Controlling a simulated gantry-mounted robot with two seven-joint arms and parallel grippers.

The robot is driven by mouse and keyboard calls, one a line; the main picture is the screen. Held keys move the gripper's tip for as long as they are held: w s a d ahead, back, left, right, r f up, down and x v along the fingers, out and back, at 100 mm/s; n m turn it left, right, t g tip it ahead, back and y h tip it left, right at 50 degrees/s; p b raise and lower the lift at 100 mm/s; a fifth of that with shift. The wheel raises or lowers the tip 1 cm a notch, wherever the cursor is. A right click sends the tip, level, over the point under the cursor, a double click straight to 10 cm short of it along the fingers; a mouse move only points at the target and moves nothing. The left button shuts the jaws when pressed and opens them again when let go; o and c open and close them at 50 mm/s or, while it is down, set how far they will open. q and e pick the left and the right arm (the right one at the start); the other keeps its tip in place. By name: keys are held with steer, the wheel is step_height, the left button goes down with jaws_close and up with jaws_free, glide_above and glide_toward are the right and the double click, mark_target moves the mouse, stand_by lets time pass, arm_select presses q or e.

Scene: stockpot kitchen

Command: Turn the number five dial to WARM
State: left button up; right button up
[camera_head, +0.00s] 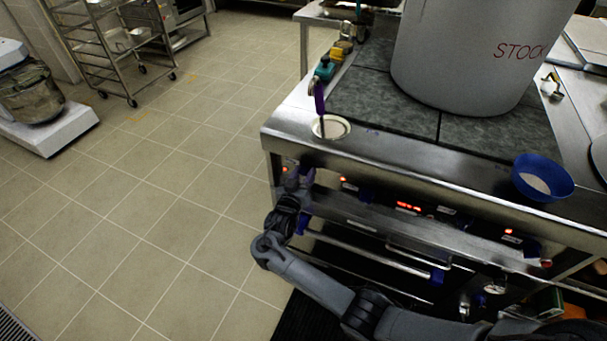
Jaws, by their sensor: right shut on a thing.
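The stove's front panel (400,208) runs along its front edge, with several blue dials and small red lights. A dark blue dial (366,195) shows right of my gripper, and another blue dial (527,245) is farther right. My right gripper (299,180) reaches up from the lower right to the left end of the panel. It is shut on a dial there, which the fingers mostly hide. The dial's number, pointer and WARM mark are too small or covered to read. My left gripper is not in view.
A large grey stockpot (470,55) stands on the dark stove top. A blue bowl (541,180) and a small pale dish (331,128) with a purple-handled utensil (319,98) sit near the front edge. Oven handles (370,252) run below the panel. Tiled floor (150,220) is free at left.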

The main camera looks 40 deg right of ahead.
steer(key=shift+r+n+p, duration=0.25)
steer(key=shift+n+p, duration=0.65)
steer(key=shift+p, duration=0.15)
steer(key=shift+a+n+p, duration=0.1)
steer(key=shift+n+p, duration=0.95)
steer(key=shift+n, duration=0.15)
steer(key=n+p, duration=0.1)
steer(key=n, duration=0.1)
steer(key=shift+w+n, duration=0.1)
steer(key=shift+n, duration=0.2)
steer(key=n+p, duration=0.1)
steer(key=n, duration=0.1)
steer(key=shift+f+n, duration=0.1)
steer(key=shift+n, duration=0.2)
steer(key=shift+n+g, duration=0.4)
steer(key=o, duration=1.1)
steer(key=shift+f, duration=0.1)
steer(key=shift+c, duration=0.2)
